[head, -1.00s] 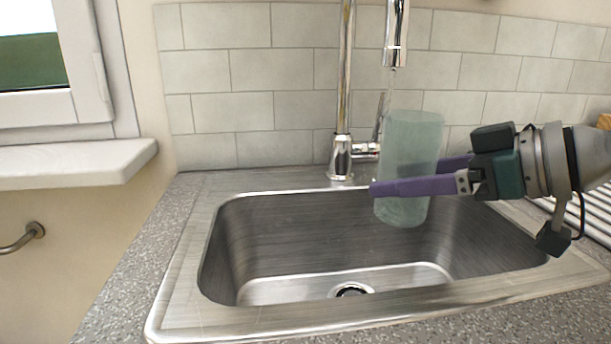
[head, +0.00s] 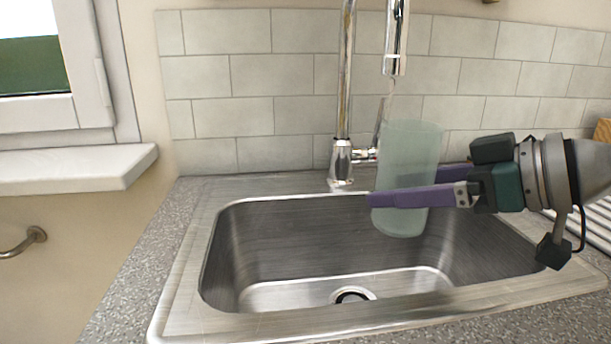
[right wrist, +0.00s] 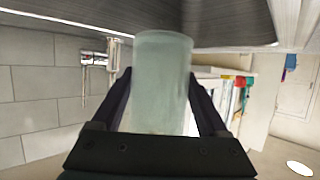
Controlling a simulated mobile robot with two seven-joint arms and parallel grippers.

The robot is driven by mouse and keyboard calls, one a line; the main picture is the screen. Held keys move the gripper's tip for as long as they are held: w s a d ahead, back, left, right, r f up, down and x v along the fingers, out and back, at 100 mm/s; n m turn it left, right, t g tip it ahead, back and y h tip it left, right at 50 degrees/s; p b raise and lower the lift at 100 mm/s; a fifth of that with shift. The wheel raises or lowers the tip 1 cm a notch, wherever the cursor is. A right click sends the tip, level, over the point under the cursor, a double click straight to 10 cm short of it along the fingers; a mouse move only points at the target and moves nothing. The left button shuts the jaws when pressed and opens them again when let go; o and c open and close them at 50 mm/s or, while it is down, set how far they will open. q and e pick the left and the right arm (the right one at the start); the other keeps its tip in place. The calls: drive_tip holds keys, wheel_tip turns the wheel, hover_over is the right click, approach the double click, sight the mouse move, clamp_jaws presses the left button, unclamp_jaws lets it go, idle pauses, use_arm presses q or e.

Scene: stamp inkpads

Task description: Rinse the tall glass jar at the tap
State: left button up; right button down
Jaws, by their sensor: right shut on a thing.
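The tall glass jar (head: 408,155) is pale green and cloudy. It is upright over the back right of the sink, its mouth just below the tap's spout (head: 395,62). A thin stream of water (head: 391,88) comes down from the spout toward the jar's mouth. My right gripper (head: 400,196), with purple fingers, is shut around the jar's lower part. In the right wrist view the jar (right wrist: 162,80) is between the two dark fingers. My left gripper is in neither view.
The steel sink (head: 172,300) is empty below the jar, with a drain (head: 352,294) at the bottom. The tap's column (head: 342,110) and lever stand left of the jar, close to the tiled wall (head: 270,88). A ribbed drainer (head: 602,215) lies at the right. A window sill (head: 70,168) juts out at the left.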

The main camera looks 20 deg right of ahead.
drive_tip(key=shift+s+d+b, duration=0.25)
drive_tip(key=shift+s+d, duration=0.3)
drive_tip(key=shift+s, duration=0.65)
drive_tip(key=shift+s+d+b, duration=0.2)
drive_tip(key=shift+s+d, duration=0.3)
drive_tip(key=shift+s, duration=0.65)
drive_tip(key=shift+s+d+b, duration=0.25)
drive_tip(key=shift+s+d, duration=0.3)
drive_tip(key=shift+s, duration=0.65)
drive_tip(key=s+d+r+p, duration=0.2)
drive_tip(key=s+r+p, duration=0.1)
drive_tip(key=s+r, duration=0.1)
drive_tip(key=shift+s, duration=0.25)
drive_tip(key=shift+d, duration=0.1)
